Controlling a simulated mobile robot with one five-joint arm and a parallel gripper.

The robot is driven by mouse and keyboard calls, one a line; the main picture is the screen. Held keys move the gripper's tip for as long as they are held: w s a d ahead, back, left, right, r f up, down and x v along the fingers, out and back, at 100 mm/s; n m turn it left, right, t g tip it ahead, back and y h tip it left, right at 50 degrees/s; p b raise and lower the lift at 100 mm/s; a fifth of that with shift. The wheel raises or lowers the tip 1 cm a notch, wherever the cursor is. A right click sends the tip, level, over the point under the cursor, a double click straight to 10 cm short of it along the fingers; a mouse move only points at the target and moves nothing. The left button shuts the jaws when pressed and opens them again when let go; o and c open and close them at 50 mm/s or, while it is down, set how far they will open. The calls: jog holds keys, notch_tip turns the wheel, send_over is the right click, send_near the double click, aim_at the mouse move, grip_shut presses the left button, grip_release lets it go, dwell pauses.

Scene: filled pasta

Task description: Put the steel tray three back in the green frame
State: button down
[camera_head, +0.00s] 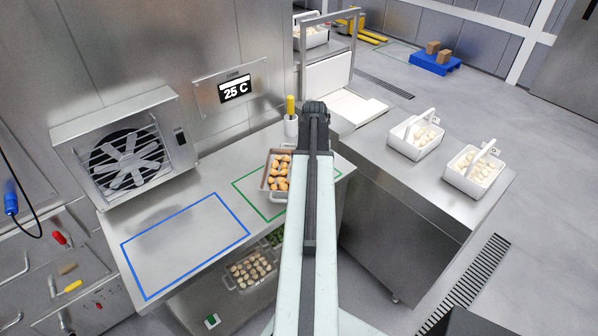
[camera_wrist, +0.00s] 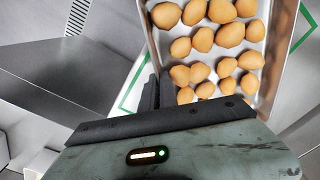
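A steel tray (camera_head: 265,178) of browned filled pasta is on or over the green frame (camera_head: 246,196) on the steel bench. My arm covers its right side in the head view; no number on it is readable. In the wrist view the tray (camera_wrist: 281,62) fills the upper right, with green frame lines on both sides of it. My gripper (camera_wrist: 150,94) is at the tray's near left edge, where a dark finger stands against the wall. The other finger is hidden, so I cannot tell whether it grips the tray. The head view hides my gripper behind my arm.
An empty blue frame (camera_head: 185,246) lies left on the bench, before a fan unit (camera_head: 124,158). A white holder (camera_head: 291,126) with a yellow handle stands behind the tray. Another tray (camera_head: 252,270) sits below. White baskets (camera_head: 416,136) stand on the right counter.

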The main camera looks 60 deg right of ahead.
jog(key=shift+w+d+f, duration=0.15)
jog(key=shift+w+d, duration=0.75)
jog(key=shift+d, duration=0.3)
notch_tip(320, 180, down, 4)
jog(key=b, duration=0.4)
jog(key=shift+s, duration=0.1)
jog(key=shift+a+r, duration=0.1)
jog(key=shift+r, duration=0.15)
jog(key=shift+w+f, duration=0.15)
jog(key=shift+w, duration=0.05)
jog(key=c, duration=1.6)
grip_release()
jog(key=shift+c, duration=0.2)
notch_tip(320, 180, up, 12)
jog(key=p, duration=1.2)
jog(key=shift+r, duration=0.2)
